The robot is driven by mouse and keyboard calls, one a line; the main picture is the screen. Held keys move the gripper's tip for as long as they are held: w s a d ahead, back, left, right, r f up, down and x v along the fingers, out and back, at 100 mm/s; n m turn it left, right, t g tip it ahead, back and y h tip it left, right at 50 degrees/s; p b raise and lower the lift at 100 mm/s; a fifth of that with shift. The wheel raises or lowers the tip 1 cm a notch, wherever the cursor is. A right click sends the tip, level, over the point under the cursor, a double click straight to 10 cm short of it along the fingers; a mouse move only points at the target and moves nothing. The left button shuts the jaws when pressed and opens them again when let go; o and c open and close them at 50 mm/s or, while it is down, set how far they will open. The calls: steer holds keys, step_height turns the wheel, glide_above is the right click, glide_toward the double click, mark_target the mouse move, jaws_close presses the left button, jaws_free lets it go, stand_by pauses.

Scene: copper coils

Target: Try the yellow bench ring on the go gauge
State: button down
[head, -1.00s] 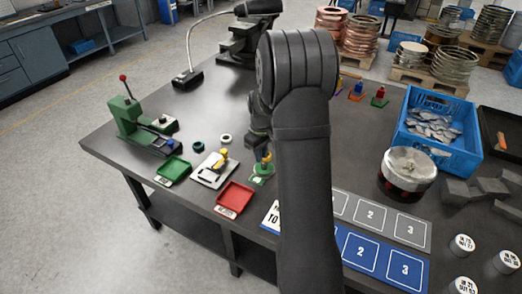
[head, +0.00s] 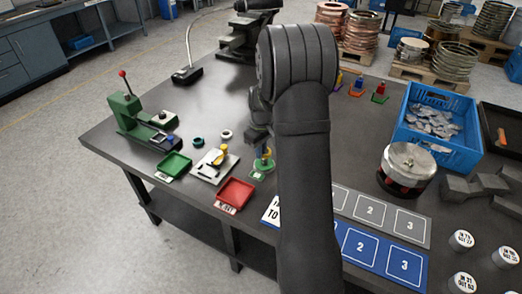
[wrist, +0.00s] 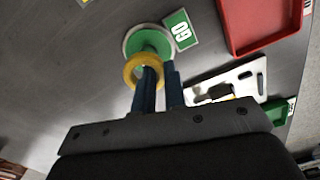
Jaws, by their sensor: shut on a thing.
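The yellow bench ring (wrist: 132,70) is gripped at the fingertips of my gripper (wrist: 158,80), seen in the wrist view. The ring is over the near edge of the go gauge (wrist: 160,41), a round green piece with a pale rim. A green GO label (wrist: 181,30) lies beside the gauge. In the head view the go gauge (head: 259,174) stands just in front of my gripper, partly hidden by it. I cannot tell whether the ring is around the gauge's plug or only above it.
A white plate (head: 205,176) with a yellow-ended piece lies left of the gauge. A red tray (head: 235,193) and a green tray (head: 174,165) are close by. A green press (head: 128,112) stands at the left; a blue crate (head: 470,160) is at the right.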

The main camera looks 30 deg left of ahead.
mark_target(261, 168)
steer(key=shift+f, duration=0.9)
stand_by(0.6)
steer(key=shift+f, duration=0.15)
steer(key=shift+s+d+f, duration=0.1)
steer(key=shift+s+f, duration=0.05)
steer(key=shift+f, duration=0.2)
steer(key=shift+s+d+f, duration=0.15)
steer(key=shift+s+f, duration=0.05)
steer(key=shift+f, duration=0.45)
steer(key=shift+s+d+f, duration=0.1)
steer(key=shift+s+f, duration=0.05)
steer(key=shift+f, duration=0.45)
stand_by(1.1)
steer(key=c, duration=1.6)
jaws_free()
steer(key=shift+o, duration=1)
steer(key=shift+w+a+r, duration=0.1)
steer(key=shift+w+r, duration=0.1)
steer(key=shift+r, duration=0.75)
steer(key=shift+w+r, duration=0.2)
steer(key=shift+r, duration=0.7)
steer(key=shift+a+r, duration=0.2)
steer(key=shift+r, duration=1.95)
steer(key=shift+f, duration=0.1)
steer(key=shift+f, duration=2)
